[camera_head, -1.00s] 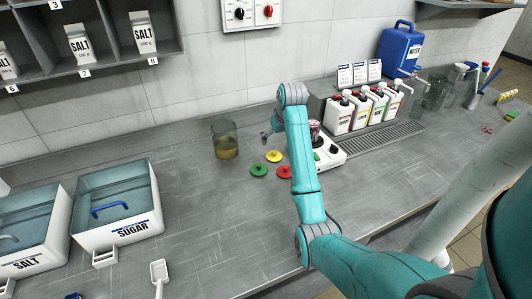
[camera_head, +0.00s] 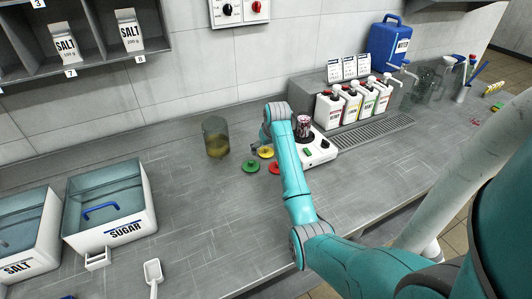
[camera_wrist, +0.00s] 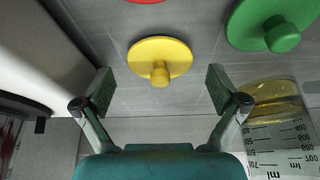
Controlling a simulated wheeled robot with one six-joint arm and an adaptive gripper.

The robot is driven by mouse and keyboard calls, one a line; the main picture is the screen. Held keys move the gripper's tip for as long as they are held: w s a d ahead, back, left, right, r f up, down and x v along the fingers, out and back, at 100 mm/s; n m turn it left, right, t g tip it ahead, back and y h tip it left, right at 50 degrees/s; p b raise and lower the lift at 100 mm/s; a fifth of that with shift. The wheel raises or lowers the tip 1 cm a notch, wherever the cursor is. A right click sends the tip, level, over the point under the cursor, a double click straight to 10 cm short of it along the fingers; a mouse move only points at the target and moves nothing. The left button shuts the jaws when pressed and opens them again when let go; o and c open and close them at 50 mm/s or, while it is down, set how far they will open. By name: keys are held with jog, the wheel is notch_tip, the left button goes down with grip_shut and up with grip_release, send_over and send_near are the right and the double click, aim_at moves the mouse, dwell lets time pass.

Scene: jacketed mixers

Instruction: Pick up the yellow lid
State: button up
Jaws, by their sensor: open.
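The yellow lid (camera_wrist: 160,55) is a round disc with a small knob. In the wrist view it lies on the grey counter between and just beyond the fingertips of my open, empty gripper (camera_wrist: 160,88). In the head view the yellow lid (camera_head: 266,152) lies between the green and red lids, partly hidden by my gripper (camera_head: 263,140), which is close beside it on the back side. No contact between finger and lid shows.
A green lid (camera_wrist: 270,22) and a red lid (camera_head: 274,168) lie close by. A glass beaker (camera_head: 216,140) with yellowish liquid stands to the left. A white mixer base (camera_head: 318,150) stands to the right.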

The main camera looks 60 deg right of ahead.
jog(key=c, duration=0.9)
jog(key=shift+c, duration=0.2)
